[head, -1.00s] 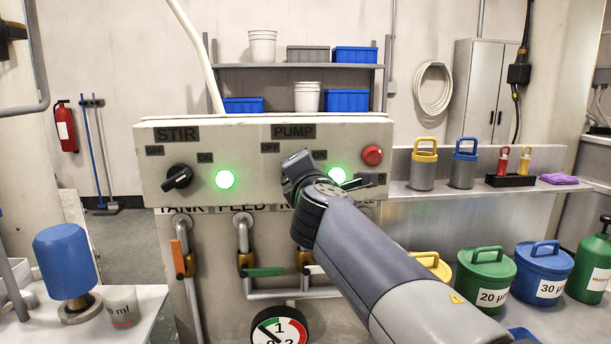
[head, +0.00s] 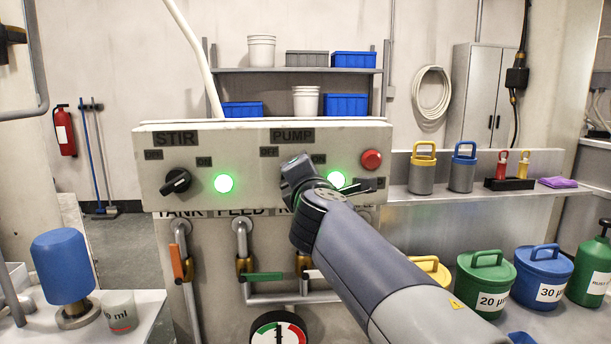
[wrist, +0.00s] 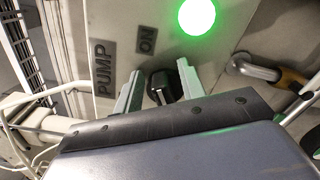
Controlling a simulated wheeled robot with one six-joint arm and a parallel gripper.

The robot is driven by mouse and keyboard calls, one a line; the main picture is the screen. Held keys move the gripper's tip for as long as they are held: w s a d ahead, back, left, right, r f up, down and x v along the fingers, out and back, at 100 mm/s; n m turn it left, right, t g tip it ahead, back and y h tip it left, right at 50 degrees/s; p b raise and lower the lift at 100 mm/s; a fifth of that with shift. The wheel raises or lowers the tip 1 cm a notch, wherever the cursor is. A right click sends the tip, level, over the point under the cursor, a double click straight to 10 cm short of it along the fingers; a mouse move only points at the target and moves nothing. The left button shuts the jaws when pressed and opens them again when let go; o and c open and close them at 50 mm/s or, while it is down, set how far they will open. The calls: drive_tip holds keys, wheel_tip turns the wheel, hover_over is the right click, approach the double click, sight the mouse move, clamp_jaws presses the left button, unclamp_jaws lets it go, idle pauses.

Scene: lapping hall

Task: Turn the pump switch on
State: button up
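The pump switch (wrist: 163,87) is a black knob, seen between my fingertips in the wrist view; my arm hides it in the head view. My gripper (wrist: 160,88) is open around the knob, one finger on each side, with a visible gap at the left finger. In the head view my gripper (head: 297,170) is at the panel below the PUMP label (head: 292,136). The knob's pointing direction is hard to tell. The green pump lamp (head: 336,180) is lit, and it also shows in the wrist view (wrist: 196,15).
The control panel (head: 258,200) also carries the STIR knob (head: 176,181), its lit green lamp (head: 223,183) and a red button (head: 371,160) right of the pump lamp. Pipes with valve handles and a gauge (head: 279,330) are below. Lidded buckets stand at the right.

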drive_tip(key=s, duration=1)
drive_tip(key=shift+s, duration=0.4)
drive_tip(key=shift+w, duration=0.1)
drive_tip(key=w, duration=1)
drive_tip(key=shift+w, duration=0.35)
